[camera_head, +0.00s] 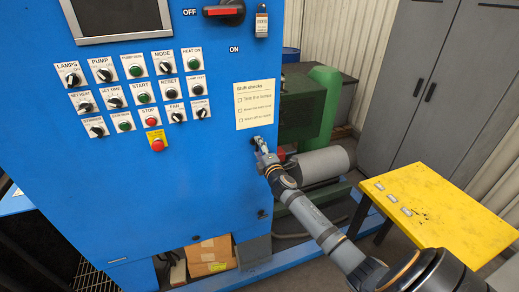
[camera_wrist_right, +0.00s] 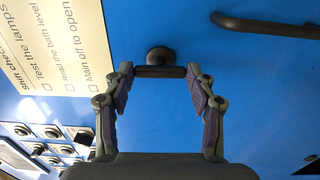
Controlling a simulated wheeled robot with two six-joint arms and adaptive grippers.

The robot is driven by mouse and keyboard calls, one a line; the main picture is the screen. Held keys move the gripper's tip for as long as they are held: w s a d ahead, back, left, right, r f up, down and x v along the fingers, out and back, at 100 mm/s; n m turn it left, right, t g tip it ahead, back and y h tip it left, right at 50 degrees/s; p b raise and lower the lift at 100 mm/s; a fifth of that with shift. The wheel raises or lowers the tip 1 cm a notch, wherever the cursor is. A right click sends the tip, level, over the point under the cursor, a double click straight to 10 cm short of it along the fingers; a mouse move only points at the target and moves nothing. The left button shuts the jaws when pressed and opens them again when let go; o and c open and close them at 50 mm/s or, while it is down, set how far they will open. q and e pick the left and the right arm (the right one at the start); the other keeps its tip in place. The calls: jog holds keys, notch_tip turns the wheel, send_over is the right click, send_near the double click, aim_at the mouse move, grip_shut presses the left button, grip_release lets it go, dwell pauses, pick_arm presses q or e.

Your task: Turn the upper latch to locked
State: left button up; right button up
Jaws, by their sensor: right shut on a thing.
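The upper latch (camera_wrist_right: 160,72) is a small black bar on a round black knob, on the blue cabinet front. In the right wrist view the bar lies across the picture, between the fingertips. My right gripper (camera_wrist_right: 160,76) is shut on it, with one finger at each end of the bar. In the head view my right gripper (camera_head: 261,147) is at the cabinet's right edge, just below the paper sheet, and it hides most of the latch. A small dark lower latch (camera_head: 262,214) shows further down the same edge. My left gripper is not in view.
The cabinet (camera_head: 200,180) carries a panel of knobs and buttons, and a shift checks sheet (camera_head: 255,104). A black handle (camera_wrist_right: 265,25) shows in the wrist view. A grey motor (camera_head: 322,165) and a yellow table (camera_head: 430,205) stand to the right.

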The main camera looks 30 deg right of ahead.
jog(key=o, duration=1.2)
jog(key=shift+c, duration=0.2)
jog(key=v, duration=1.2)
jog(key=shift+f, duration=0.1)
